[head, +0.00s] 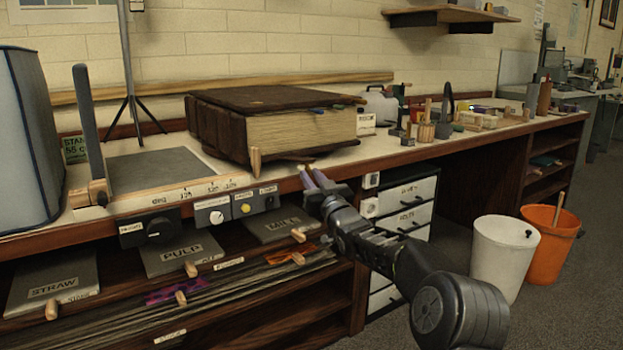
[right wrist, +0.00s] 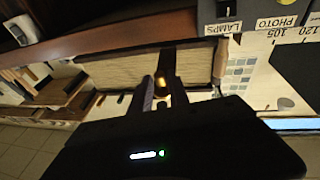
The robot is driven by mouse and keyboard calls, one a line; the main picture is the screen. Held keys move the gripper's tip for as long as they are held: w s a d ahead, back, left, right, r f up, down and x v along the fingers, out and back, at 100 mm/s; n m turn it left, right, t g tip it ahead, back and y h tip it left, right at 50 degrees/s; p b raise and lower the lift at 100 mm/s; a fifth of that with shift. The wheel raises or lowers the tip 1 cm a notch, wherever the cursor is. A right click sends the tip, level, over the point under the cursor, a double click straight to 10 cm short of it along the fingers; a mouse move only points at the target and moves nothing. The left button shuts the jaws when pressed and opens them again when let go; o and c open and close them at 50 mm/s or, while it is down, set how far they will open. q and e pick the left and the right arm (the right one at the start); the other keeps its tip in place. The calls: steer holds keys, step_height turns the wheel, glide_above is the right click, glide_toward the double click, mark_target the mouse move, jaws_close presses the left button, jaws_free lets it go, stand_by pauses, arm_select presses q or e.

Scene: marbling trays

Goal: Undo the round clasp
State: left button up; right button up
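A thick brown book (head: 285,120) lies on the bench, its pale page edges facing the front. The page block also shows in the right wrist view (right wrist: 130,75). A small round brass-coloured piece (right wrist: 160,83), probably the round clasp, shows between the finger ends in the right wrist view. I cannot make it out in the head view. My right gripper (head: 312,177) is in front of the bench edge, below the book's right part. Its two fingers (right wrist: 158,85) stand a little apart; I see no firm grip on the piece. My left gripper is not in view.
A wooden peg (head: 255,161) stands at the book's front left. A cutting board with an upright arm (head: 88,135) is left of it, with knobs and switches (head: 212,212) along the bench front. Small bottles and blocks (head: 430,125) stand to the right.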

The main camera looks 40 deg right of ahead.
steer(key=o, duration=0.3)
steer(key=p+v, duration=0.1)
steer(key=v, duration=0.6)
steer(key=shift+s+a+f, duration=0.1)
steer(key=shift+s, duration=0.25)
stand_by(0.4)
